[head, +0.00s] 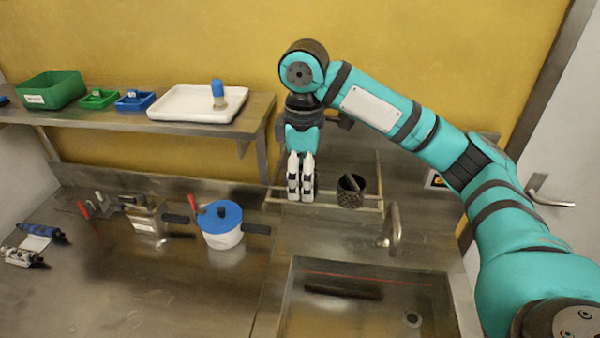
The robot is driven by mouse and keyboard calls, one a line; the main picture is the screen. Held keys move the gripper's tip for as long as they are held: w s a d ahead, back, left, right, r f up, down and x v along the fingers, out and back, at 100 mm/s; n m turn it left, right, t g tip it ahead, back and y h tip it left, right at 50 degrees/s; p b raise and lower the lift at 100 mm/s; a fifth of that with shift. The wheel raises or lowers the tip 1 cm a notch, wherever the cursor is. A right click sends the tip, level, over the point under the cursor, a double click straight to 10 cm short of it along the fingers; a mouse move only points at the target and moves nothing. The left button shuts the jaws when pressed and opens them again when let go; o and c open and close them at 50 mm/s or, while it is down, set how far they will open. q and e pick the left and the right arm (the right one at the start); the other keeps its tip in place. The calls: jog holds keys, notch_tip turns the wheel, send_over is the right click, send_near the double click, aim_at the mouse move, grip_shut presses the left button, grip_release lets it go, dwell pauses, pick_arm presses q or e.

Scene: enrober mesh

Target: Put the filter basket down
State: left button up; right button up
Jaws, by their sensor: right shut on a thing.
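The filter basket (351,193), which I take to be the dark mesh cup, is upright at the wire rack (324,207) behind the sink. A dark piece shows in its mouth. My right gripper (301,197) points straight down at the rack, just left of the cup. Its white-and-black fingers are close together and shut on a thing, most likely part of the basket. The fingers hide the grip point, and a gap shows between them and the cup's wall. Whether the basket's weight rests on the rack I cannot tell. My left gripper is not in view.
The sink (370,300) with its tap (391,228) lies in front of the rack. A blue-lidded white pot (221,228) and a metal container (146,215) stand on the counter to the left. A shelf holds a white tray (190,104) and bins.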

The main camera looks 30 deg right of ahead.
aim_at(300, 177)
jog(key=w, duration=0.2)
jog(key=w+d+p, duration=0.1)
jog(key=w, duration=0.1)
jog(key=shift+f, duration=0.15)
notch_tip(300, 177, down, 2)
jog(key=shift+d+f+p, duration=0.15)
jog(key=shift+f+p, duration=0.1)
jog(key=shift+p, duration=0.7)
jog(key=shift+f, duration=0.6)
jog(key=o, duration=1.2)
jog(key=shift+f, duration=0.1)
jog(key=shift+c, duration=0.2)
